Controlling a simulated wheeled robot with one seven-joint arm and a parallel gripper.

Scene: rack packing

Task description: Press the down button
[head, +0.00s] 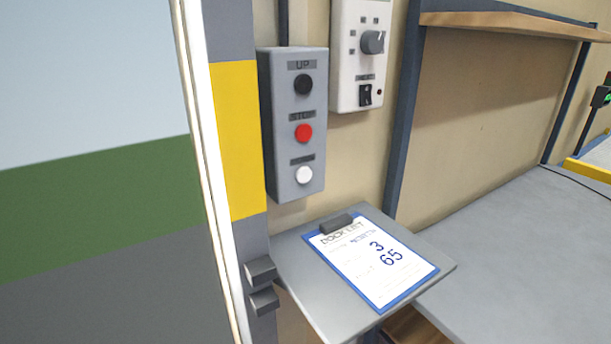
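A grey control box (282,120) is mounted on the wall beside a post, near the middle of the head view. It has a black button (303,85) at the top under a label reading UP. A red button (303,133) sits in the middle under a label too blurred to read surely. A white button (304,175) is at the bottom under a small label that I cannot read. Nothing touches or covers the buttons. My gripper is not in view.
A white panel (346,60) with a knob and switch hangs right of the box. A grey shelf (325,310) holding a clipboard (375,262) juts out below. A yellow-banded post (238,140) stands left. A grey bench (510,240) and wooden shelf (510,22) are at right.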

